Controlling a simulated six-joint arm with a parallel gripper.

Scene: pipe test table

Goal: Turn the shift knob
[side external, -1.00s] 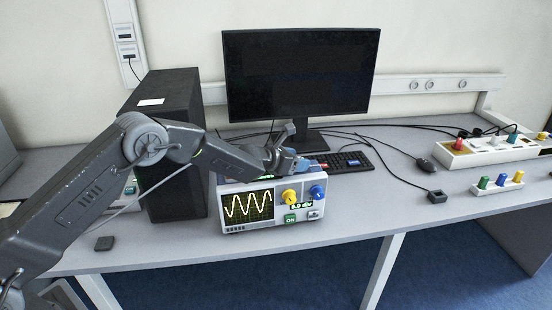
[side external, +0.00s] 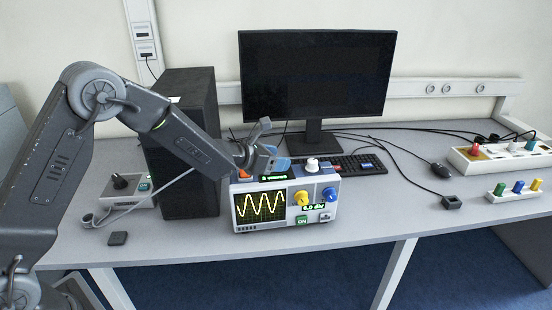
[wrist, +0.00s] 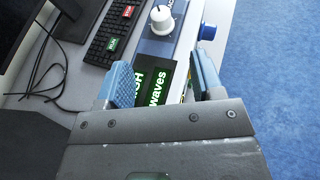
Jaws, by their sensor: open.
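The oscilloscope-like device (side external: 244,228) stands on the desk. Its front has a yellow knob (side external: 301,198), a blue knob (side external: 328,195) and a small "0.0 div" readout (side external: 314,209). A white knob (side external: 312,164) and an orange part (side external: 243,176) are on top. I cannot read which knob is labelled shift. My gripper (side external: 268,159) is open and empty above the device's top left. In the wrist view its blue-tipped fingers (wrist: 165,80) are either side of a top display (wrist: 160,88). The white knob (wrist: 162,20) and blue knob (wrist: 207,32) lie beyond the fingertips.
A monitor (side external: 316,78) and keyboard (side external: 345,165) stand behind the device. A black computer tower (side external: 190,190) is close to my arm on the left. A small box with a black knob (side external: 126,186) sits farther left. Desk right of the device is mostly clear.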

